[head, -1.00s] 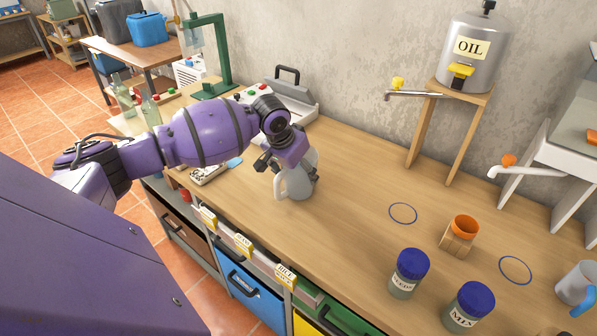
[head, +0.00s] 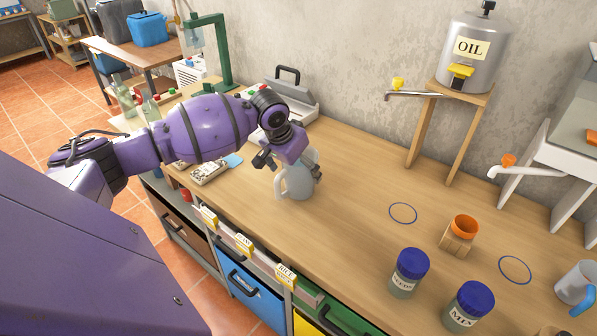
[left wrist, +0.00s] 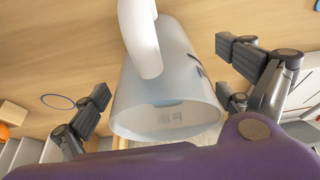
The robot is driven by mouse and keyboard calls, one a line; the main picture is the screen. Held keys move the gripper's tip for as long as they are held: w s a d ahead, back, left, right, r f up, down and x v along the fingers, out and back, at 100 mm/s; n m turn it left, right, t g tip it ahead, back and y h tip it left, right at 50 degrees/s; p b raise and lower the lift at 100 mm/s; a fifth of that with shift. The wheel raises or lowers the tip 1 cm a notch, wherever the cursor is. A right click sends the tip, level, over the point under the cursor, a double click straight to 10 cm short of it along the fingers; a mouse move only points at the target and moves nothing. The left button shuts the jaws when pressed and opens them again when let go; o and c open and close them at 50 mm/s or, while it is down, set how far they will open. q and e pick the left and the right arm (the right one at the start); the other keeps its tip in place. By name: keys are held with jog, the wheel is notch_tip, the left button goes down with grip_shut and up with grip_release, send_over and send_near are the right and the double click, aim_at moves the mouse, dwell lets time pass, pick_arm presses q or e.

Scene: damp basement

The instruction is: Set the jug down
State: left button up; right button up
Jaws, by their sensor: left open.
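The grey-white jug (head: 298,184) stands upright on the wooden workbench, its handle toward the left and near side. My left gripper (head: 290,167) is open at the jug, its fingers on either side of the jug's upper part. In the left wrist view the jug (left wrist: 165,95) lies between the two spread finger pads (left wrist: 165,90), with clear gaps on both sides and its handle at the top. My right gripper is not in view.
Blue-lidded jars (head: 409,272), an orange cup in a wooden holder (head: 458,241) and another jug (head: 576,285) stand to the right. A blue ring (head: 403,213) marks bare bench. An oil drum (head: 472,50) on a stand is behind.

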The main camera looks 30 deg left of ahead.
pick_arm(q)
jog(key=p+v, duration=0.1)
jog(key=v, duration=0.9)
jog(key=shift+s+r, duration=0.15)
jog(key=shift+r, duration=0.1)
